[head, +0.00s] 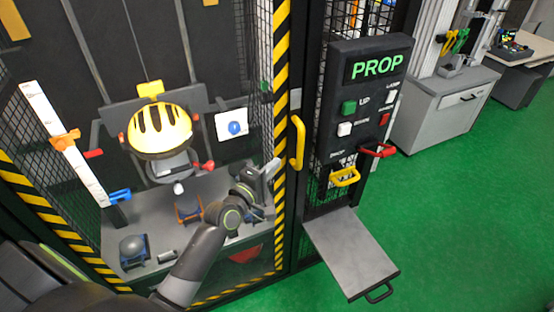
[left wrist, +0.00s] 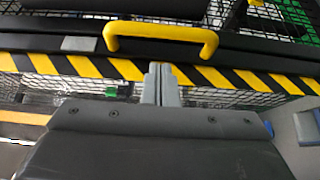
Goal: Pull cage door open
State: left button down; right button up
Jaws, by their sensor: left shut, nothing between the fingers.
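The cage door has a yellow-and-black striped edge (head: 281,70) and a yellow upright handle (head: 297,142) on its right side. My left gripper (head: 272,168) is just left of and a little below the handle, near the striped edge. In the left wrist view the shut, empty fingers (left wrist: 161,84) point at the striped edge (left wrist: 110,68). The yellow handle (left wrist: 160,38) lies beyond the fingertips there, apart from them. I see no clear gap at the door's edge. My right gripper is not in view.
Inside the cage are a yellow helmet-like dome (head: 160,131) and a white scale (head: 62,145). Right of the door stand a PROP control panel (head: 362,100) with red and yellow handles and a low grey plate (head: 350,250). Green floor (head: 450,220) is clear at the right.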

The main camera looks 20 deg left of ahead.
aim_at(290, 149)
pick_arm(q)
jog(key=w, duration=0.2)
jog(key=w+d, duration=0.1)
jog(key=w, duration=0.5)
jog(key=shift+w+d+f, duration=0.1)
jog(key=shift+w+d, duration=0.15)
